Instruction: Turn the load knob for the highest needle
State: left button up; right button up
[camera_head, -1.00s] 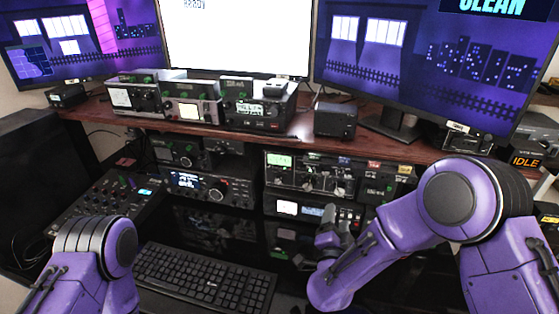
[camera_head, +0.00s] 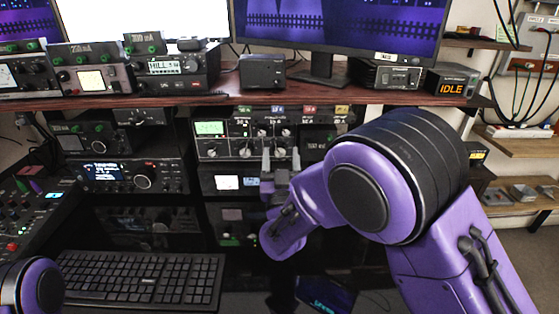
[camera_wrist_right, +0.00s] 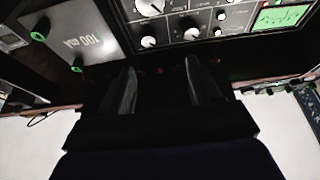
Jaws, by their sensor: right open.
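The tuner (camera_head: 225,142) is a dark panel with a lit green display (camera_head: 210,128) and several white-faced knobs. It stands on the shelf under the desk top, and part of it shows at the top of the wrist view (camera_wrist_right: 235,32). I cannot read which knob is the load knob, or a needle position. My right gripper (camera_head: 281,160) is open and empty, its fingers upright in front of the tuner's lower right knobs. In the wrist view its fingers (camera_wrist_right: 160,88) are apart with no knob between them; knobs (camera_wrist_right: 192,34) lie beyond them. My left gripper is out of view.
A grey box marked 100 mA (camera_wrist_right: 82,42) sits beside the tuner. Another radio (camera_head: 125,176) is to the left. A keyboard (camera_head: 140,281) lies below. The wooden desk edge (camera_head: 190,101) overhangs the tuner. An IDLE sign (camera_head: 452,88) glows at right.

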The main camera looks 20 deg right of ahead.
aim_at(280, 153)
notch_tip(280, 153, down, 7)
jog(key=p+x, duration=0.1)
jog(key=x, duration=0.6)
jog(key=shift+w, duration=0.3)
jog(key=c, duration=1)
